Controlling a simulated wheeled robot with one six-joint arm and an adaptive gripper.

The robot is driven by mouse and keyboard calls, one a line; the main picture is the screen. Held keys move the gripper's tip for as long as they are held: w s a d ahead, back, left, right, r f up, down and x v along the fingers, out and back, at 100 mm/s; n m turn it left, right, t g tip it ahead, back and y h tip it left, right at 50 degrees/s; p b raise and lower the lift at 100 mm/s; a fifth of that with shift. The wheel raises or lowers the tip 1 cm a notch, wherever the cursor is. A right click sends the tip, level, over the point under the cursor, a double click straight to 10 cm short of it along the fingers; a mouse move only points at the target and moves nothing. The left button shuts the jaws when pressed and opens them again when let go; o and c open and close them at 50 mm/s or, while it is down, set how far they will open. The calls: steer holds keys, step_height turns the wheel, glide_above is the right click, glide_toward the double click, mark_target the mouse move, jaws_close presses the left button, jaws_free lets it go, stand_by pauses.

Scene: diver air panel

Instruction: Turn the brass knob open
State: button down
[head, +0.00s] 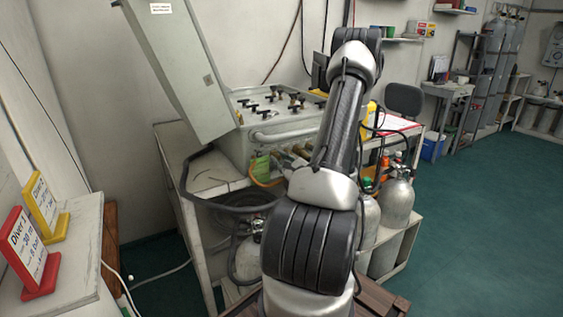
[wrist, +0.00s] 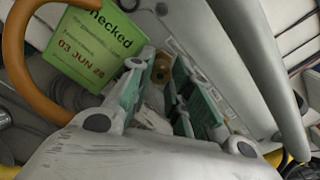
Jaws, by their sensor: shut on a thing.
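The brass knob (wrist: 162,68) shows in the wrist view between the tips of my gripper (wrist: 157,82), low on the front of the pale panel box (wrist: 200,70). My gripper's green-padded fingers stand on either side of the knob and are shut on it. Much of the knob is hidden by the fingers, so its turn angle cannot be told. In the head view the panel box (head: 283,133) stands on a bench, with several black-handled valves on top. My own arm hides my gripper there.
A green tag (wrist: 92,42) and an orange hose (wrist: 20,65) are close to my left finger in the wrist view. A grey lid (head: 180,70) stands raised at the panel's left. Gas cylinders (head: 396,198) stand at the bench's right. Open floor (head: 480,220) lies further right.

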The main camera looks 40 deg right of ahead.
steer(key=shift+n, duration=1.1)
steer(key=c, duration=1.5)
jaws_free()
steer(key=shift+c, duration=0.2)
steer(key=v, duration=1.2)
